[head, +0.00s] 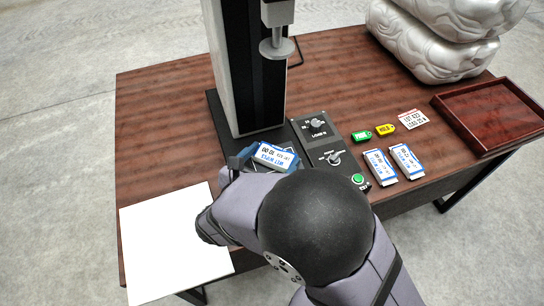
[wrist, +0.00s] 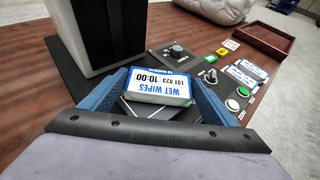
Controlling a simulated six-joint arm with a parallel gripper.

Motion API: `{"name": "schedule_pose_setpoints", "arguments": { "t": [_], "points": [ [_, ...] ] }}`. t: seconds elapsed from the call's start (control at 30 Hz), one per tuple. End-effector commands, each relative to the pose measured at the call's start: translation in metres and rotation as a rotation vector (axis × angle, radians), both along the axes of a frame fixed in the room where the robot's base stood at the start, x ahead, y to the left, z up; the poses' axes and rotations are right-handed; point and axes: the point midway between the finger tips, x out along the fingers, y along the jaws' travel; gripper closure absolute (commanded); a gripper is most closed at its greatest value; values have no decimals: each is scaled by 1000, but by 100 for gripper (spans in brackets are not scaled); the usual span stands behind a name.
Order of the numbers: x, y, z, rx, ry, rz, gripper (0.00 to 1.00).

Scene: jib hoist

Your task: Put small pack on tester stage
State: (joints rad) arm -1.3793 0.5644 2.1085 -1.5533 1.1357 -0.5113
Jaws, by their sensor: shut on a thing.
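A small white and blue wet wipes pack (head: 274,156) is between the fingers of my gripper (head: 262,161), at the front of the tester. In the wrist view the pack (wrist: 160,85) lies label up, with blue fingers on both sides; my gripper (wrist: 160,97) is shut on it. The tester is a tall grey and black column (head: 245,70) with a round metal press disc (head: 277,48) high above. A dark plate, seemingly the tester stage (wrist: 150,112), shows below the pack. The pack and my arm hide much of it; whether they touch is unclear.
A control panel (head: 322,140) with knobs and a green button stands right of the pack. Two similar packs (head: 380,167) (head: 406,161), green and yellow tags, a label card and a brown tray (head: 455,108) lie further right. A white sheet (head: 170,240) lies left.

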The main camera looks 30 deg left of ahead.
Motion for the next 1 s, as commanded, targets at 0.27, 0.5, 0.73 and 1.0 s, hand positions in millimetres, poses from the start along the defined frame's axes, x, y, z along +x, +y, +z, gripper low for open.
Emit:
{"name": "schedule_pose_setpoints", "arguments": {
  "t": [0.27, 0.5, 0.73, 1.0],
  "points": [
    [0, 0, -1, 0, 0, 0, 0],
    [-4, 1, 4, 1, -1, 2, 0],
    [-33, 1, 16, 2, -1, 6, 0],
    [-78, 2, 35, 3, 0, 5, 0]
  ]
}}
